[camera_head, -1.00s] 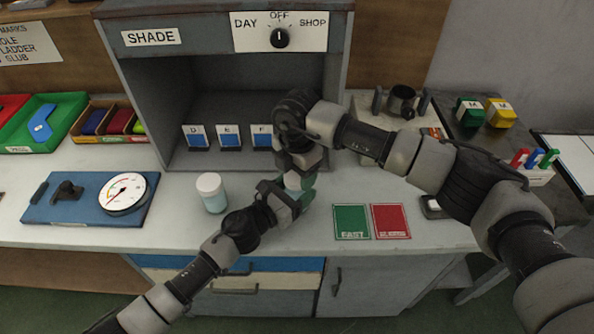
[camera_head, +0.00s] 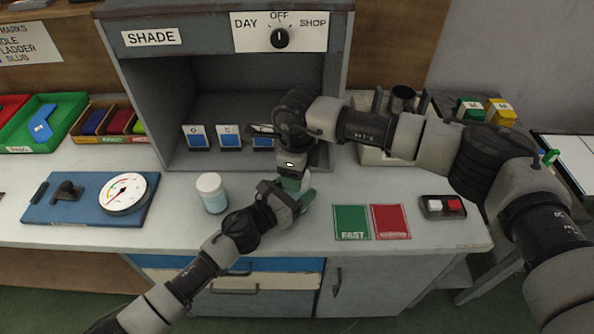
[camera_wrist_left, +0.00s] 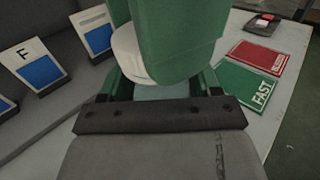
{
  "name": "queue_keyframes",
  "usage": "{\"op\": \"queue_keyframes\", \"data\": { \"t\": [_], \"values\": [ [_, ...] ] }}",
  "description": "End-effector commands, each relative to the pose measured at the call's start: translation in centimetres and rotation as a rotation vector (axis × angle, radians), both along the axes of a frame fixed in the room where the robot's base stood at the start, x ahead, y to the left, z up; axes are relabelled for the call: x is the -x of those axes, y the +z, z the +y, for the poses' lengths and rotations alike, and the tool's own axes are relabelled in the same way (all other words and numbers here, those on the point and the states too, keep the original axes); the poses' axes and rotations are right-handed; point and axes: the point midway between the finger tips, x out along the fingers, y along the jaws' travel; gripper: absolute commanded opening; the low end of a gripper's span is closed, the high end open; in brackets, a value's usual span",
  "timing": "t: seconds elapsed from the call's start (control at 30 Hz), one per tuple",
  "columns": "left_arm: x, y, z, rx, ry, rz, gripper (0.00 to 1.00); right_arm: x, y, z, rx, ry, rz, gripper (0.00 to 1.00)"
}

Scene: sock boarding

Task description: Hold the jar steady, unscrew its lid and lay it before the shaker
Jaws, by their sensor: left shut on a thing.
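My left gripper (camera_head: 298,194) is shut on the jar above the counter, in front of the grey booth. In the left wrist view a strip of the jar's pale blue body (camera_wrist_left: 155,92) shows between its green fingers. The jar's white lid (camera_wrist_left: 128,55) is above that, partly hidden. My right gripper (camera_wrist_left: 165,30) comes down from above, with large green fingers at the lid; whether they press on it cannot be told. A pale blue container with a white top (camera_head: 212,193) stands upright to the left of the left gripper; I cannot tell whether it is the shaker.
A blue board with a dial gauge (camera_head: 124,194) lies at left. Green (camera_head: 351,222) and red (camera_head: 390,221) cards and a button box (camera_head: 443,207) lie at right. Cards on stands (camera_head: 198,137) are in the booth. Counter around the white-topped container is free.

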Motion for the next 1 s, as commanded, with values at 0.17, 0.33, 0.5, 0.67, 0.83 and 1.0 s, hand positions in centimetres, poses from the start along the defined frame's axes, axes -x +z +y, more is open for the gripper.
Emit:
{"op": "queue_keyframes", "data": {
  "t": [0.17, 0.33, 0.5, 0.67, 0.83, 1.0],
  "values": [
    [0.04, -0.13, 0.02, -0.001, 0.000, 0.001, 0.00, -0.07, 0.10, -0.03, 0.001, 0.393, -0.003, 0.31],
    [0.04, -0.13, 0.02, -0.001, 0.000, 0.001, 0.00, -0.04, 0.11, -0.02, 0.000, 0.775, -0.002, 0.31],
    [0.04, -0.13, 0.03, -0.001, 0.000, 0.001, 0.00, -0.05, 0.13, -0.04, 0.001, 1.157, -0.002, 0.31],
    [0.04, -0.13, 0.03, -0.001, 0.000, 0.001, 0.00, -0.04, 0.17, -0.03, 0.001, 1.515, -0.001, 0.31],
    [0.04, -0.13, 0.03, -0.002, 0.000, 0.002, 0.00, -0.04, 0.16, -0.04, 0.001, 1.896, -0.001, 0.31],
    [0.05, -0.14, 0.02, -0.002, 0.000, 0.002, 0.00, -0.04, 0.22, -0.03, 0.001, 2.273, -0.002, 0.31]
  ]
}}
